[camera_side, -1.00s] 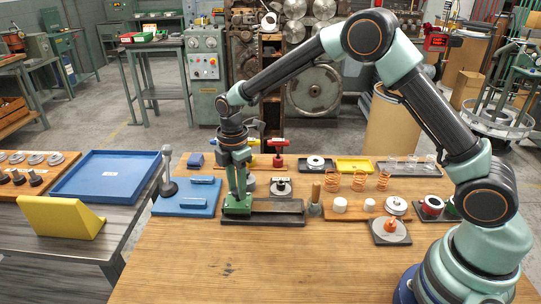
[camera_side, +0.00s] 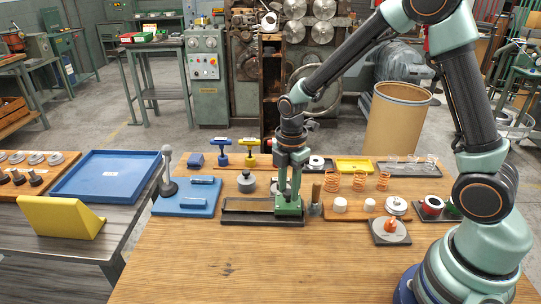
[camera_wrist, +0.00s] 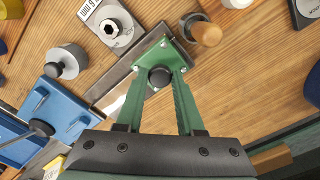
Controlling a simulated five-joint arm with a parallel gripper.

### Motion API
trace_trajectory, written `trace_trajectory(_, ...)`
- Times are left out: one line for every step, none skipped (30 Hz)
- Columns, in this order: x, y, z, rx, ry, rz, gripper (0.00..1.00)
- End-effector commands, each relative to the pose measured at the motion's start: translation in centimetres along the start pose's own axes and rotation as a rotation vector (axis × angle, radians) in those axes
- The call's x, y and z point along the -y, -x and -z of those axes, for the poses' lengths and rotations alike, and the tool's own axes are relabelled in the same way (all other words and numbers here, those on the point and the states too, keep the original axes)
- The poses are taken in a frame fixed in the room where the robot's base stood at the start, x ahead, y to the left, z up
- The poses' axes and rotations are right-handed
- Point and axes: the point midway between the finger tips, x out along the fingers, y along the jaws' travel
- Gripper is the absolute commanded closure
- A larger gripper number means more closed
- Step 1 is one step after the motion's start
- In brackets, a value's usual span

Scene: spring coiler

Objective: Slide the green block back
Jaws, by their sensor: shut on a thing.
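The green block (camera_side: 289,208) sits at the right end of the dark slide rail (camera_side: 245,218) on the wooden table. In the wrist view the green block (camera_wrist: 178,52) carries a black knob (camera_wrist: 160,76). My gripper (camera_side: 289,188) is directly above the block, with its jaws shut around the knob. In the wrist view the fingers of my gripper (camera_wrist: 160,80) lie on both sides of the knob. The bare length of the rail stretches left of the block in the side view. The block's underside is hidden.
A wooden-handled tool (camera_side: 316,194) stands close to the rail's right end. A blue fixture plate (camera_side: 186,197) lies to its left, and a grey weight (camera_side: 246,182) behind it. A wooden board (camera_side: 350,211) with white pieces is to the right. The front table is clear.

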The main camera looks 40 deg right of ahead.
Motion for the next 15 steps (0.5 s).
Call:
trace_trajectory(0.15,0.14,-0.26,0.0,-0.002,0.0,1.0)
trace_trajectory(0.2,0.14,-0.31,0.0,-0.002,0.001,1.0)
trace_trajectory(0.25,0.13,-0.35,0.0,-0.003,0.002,1.0)
trace_trajectory(0.27,0.12,-0.37,0.0,-0.003,0.003,1.0)
trace_trajectory(0.29,0.12,-0.38,0.0,-0.003,0.004,1.0)
trace_trajectory(0.32,0.11,-0.41,0.0,-0.004,0.005,1.0)
trace_trajectory(0.34,0.1,-0.43,0.0,-0.005,0.006,1.0)
trace_trajectory(0.36,0.1,-0.44,0.0,-0.005,0.007,1.0)
trace_trajectory(0.38,0.09,-0.46,0.0,-0.006,0.008,1.0)
trace_trajectory(0.39,0.08,-0.48,0.0,-0.006,0.008,1.0)
trace_trajectory(0.4,0.07,-0.49,0.0,-0.007,0.008,0.52)
trace_trajectory(0.41,0.06,-0.5,0.0,-0.007,0.009,0.36)
trace_trajectory(0.39,0.06,-0.49,0.0,-0.007,0.008,0.33)
trace_trajectory(0.38,0.05,-0.47,0.0,-0.006,0.008,0.33)
trace_trajectory(0.36,0.04,-0.44,0.0,-0.006,0.007,0.33)
